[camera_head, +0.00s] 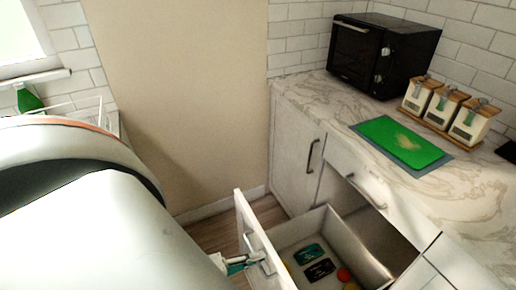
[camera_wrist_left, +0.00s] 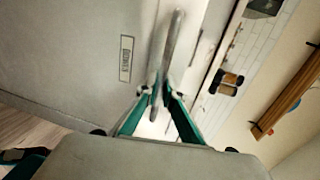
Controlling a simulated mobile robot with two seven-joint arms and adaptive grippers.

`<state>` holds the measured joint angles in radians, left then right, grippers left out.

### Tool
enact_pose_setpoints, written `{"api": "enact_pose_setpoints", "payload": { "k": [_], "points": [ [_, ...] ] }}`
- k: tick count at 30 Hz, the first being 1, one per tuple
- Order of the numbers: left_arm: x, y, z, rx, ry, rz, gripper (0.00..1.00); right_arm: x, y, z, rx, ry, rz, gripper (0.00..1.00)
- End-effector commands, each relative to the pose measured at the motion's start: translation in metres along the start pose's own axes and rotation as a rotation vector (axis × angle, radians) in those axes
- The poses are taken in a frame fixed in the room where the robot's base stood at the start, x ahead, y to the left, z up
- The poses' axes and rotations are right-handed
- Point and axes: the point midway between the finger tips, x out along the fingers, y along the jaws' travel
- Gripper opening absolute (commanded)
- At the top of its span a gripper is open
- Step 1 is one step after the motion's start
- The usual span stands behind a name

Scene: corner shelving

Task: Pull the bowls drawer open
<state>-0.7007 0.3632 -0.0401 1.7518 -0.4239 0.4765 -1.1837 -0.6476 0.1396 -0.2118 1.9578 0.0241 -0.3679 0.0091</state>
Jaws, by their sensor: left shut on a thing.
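The drawer stands pulled out from the counter, its white front panel (camera_head: 262,248) at the lower middle of the head view. My left gripper (camera_head: 250,264) is at the outer side of this front. In the left wrist view my left gripper (camera_wrist_left: 163,98) has its green-sided fingers shut on the metal bar handle (camera_wrist_left: 174,42). A small label (camera_wrist_left: 126,58) sits on the panel beside the handle; I cannot read it surely. Inside the drawer lie dark and teal items (camera_head: 318,268) and a red round item (camera_head: 344,275). My right gripper is out of view.
A closed cabinet door (camera_head: 297,165) stands behind the drawer. The marble counter (camera_head: 330,102) holds a black microwave (camera_head: 383,55), a green board (camera_head: 402,141) and three canisters (camera_head: 447,105). Bare floor (camera_head: 213,232) shows left of the drawer.

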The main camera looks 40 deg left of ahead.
Motion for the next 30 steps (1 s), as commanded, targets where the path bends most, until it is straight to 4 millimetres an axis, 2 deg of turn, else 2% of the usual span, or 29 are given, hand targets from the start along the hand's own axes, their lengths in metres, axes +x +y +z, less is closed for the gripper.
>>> {"api": "enact_pose_setpoints", "payload": {
  "k": [3, 4, 5, 6, 17, 23, 30],
  "points": [
    [0.000, 0.000, 0.000, 0.000, 0.000, 0.001, 0.00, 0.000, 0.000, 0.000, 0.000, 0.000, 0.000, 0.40],
    [0.000, 0.000, 0.000, 0.000, 0.000, 0.001, 0.15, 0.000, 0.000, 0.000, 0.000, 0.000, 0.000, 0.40],
    [0.000, 0.000, 0.000, 0.000, 0.000, 0.001, 0.23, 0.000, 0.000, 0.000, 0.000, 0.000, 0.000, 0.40],
    [0.000, 0.000, 0.000, 0.000, 0.000, 0.001, 0.24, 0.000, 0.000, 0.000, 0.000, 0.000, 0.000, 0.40],
    [-0.002, 0.000, 0.000, 0.000, 0.000, 0.001, 0.24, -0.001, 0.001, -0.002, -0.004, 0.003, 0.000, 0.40],
    [-0.028, 0.002, -0.001, 0.000, 0.000, 0.005, 0.24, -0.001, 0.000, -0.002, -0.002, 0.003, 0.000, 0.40],
    [-0.078, 0.001, 0.000, 0.000, 0.000, 0.005, 0.24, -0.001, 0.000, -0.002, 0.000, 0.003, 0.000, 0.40]
  ]
}}
